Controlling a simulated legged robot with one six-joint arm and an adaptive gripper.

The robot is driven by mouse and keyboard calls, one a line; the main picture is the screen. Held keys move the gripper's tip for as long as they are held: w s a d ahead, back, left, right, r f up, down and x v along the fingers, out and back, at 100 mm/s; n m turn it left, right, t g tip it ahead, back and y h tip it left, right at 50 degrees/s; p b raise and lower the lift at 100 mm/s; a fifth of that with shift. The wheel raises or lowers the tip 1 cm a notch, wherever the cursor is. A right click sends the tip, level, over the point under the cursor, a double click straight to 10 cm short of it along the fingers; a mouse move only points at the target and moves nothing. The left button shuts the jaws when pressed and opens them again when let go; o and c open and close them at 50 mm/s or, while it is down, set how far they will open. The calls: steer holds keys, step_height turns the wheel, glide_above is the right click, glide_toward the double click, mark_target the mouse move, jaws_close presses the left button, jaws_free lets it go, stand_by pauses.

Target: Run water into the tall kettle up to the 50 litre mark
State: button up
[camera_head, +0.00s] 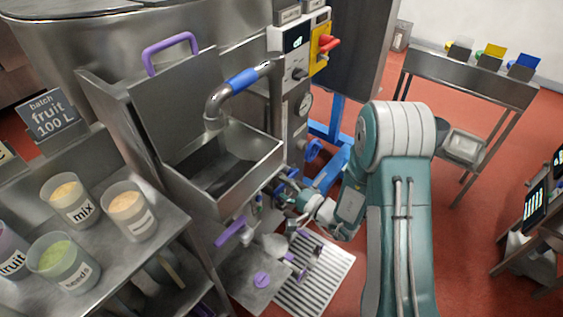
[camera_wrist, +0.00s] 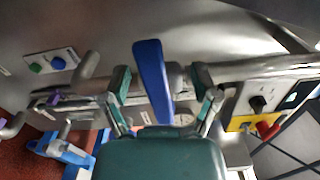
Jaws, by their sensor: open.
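A large steel vessel (camera_head: 75,60), which may be the tall kettle, fills the upper left of the head view. No litre mark can be read on it. My gripper (camera_head: 287,192) is low beside the pipework, right of a square steel hopper (camera_head: 180,192). In the wrist view my gripper (camera_wrist: 162,78) is open, with one finger on each side of a blue lever (camera_wrist: 152,68). The lever stands upright in the picture, in front of a steel pipe (camera_wrist: 255,70). I cannot tell whether the fingers touch it. No water is visible.
A control panel (camera_head: 297,45) carries a display and a yellow switch box (camera_head: 322,45) with a red handle. A steel spout pipe (camera_head: 218,98) with a blue sleeve bends into the hopper. Labelled cups stand on a shelf (camera_head: 105,255) at left. Red floor (camera_head: 465,235) is open at right.

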steer(key=shift+v, duration=2.05)
steer(key=shift+d, duration=0.15)
steer(key=v, duration=1.1)
steer(key=shift+s+d, duration=0.3)
steer(key=s+a+r+n+g+h, duration=0.3)
steer(key=s+a+r+n+g, duration=0.45)
steer(key=s+r+g, duration=0.35)
steer(key=s+d+r+t+h, duration=0.2)
steer(key=d+r+h, duration=0.2)
steer(key=r+h, duration=0.1)
steer(key=s+d+r+n+t+h, duration=0.1)
steer(key=s+d+r+t+h, duration=0.1)
steer(key=r+h, duration=0.4)
steer(key=d+t, duration=0.1)
steer(key=d, duration=0.1)
steer(key=shift+d+r+t, duration=0.25)
steer(key=shift+d+t, duration=0.05)
